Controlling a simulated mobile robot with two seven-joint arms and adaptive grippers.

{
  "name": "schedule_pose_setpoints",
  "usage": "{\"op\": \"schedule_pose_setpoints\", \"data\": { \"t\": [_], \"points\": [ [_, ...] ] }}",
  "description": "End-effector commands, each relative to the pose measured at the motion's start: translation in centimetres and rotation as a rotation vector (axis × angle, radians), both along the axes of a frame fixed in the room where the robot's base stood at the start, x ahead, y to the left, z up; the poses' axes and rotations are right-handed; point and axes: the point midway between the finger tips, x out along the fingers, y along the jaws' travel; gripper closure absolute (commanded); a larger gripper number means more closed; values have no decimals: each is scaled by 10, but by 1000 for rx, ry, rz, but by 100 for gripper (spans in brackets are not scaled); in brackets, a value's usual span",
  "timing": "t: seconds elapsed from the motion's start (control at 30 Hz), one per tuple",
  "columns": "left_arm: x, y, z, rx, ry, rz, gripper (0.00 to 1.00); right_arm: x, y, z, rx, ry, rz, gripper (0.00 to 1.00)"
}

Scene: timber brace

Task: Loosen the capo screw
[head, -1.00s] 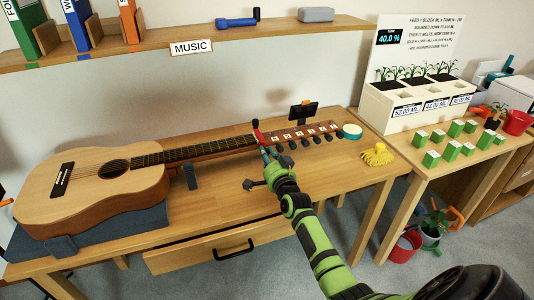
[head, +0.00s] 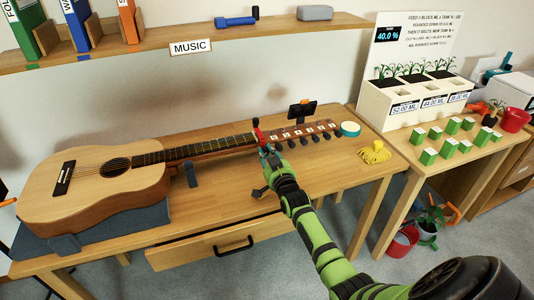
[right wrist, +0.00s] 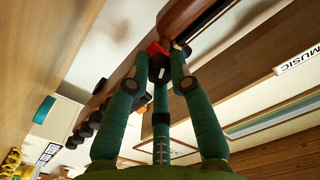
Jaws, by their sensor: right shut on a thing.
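The guitar (head: 100,183) lies on its back on the table, neck pointing right. The capo (head: 257,134), with a red part, sits on the neck near the headstock (head: 300,135). In the right wrist view the red capo part (right wrist: 155,47) shows just beyond a dark knob (right wrist: 156,68), which looks like its screw. My right gripper (head: 266,151) is at the capo from the front; in the right wrist view its green fingers (right wrist: 160,68) are closed on both sides of the knob. The fingertips partly hide the screw. My left gripper is not in view.
A dark cradle (head: 110,225) bears the guitar body and a neck support (head: 191,174) stands under the neck. A black device (head: 302,110) stands behind the headstock. A teal-rimmed round thing (head: 350,129) and a yellow item (head: 374,152) lie to the right. The front table is mostly clear.

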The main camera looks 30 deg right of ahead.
Motion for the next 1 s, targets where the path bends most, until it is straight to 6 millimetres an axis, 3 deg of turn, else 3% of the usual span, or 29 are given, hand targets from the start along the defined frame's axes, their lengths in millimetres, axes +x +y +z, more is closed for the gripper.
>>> {"op": "schedule_pose_setpoints", "data": {
  "t": [0.47, 0.5, 0.53, 0.57, 1.0],
  "points": [
    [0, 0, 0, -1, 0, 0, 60, -1, 0, -3, -14, 11, 0, 100],
    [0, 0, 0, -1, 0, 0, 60, -1, 0, -3, -13, 11, 0, 70],
    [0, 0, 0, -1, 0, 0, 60, -1, 0, -3, -13, 11, 0, 58],
    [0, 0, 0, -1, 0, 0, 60, -1, 0, -3, -13, 11, 0, 54],
    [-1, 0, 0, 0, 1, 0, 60, -6, 2, -2, -11, 5, 1, 54]
  ]
}}
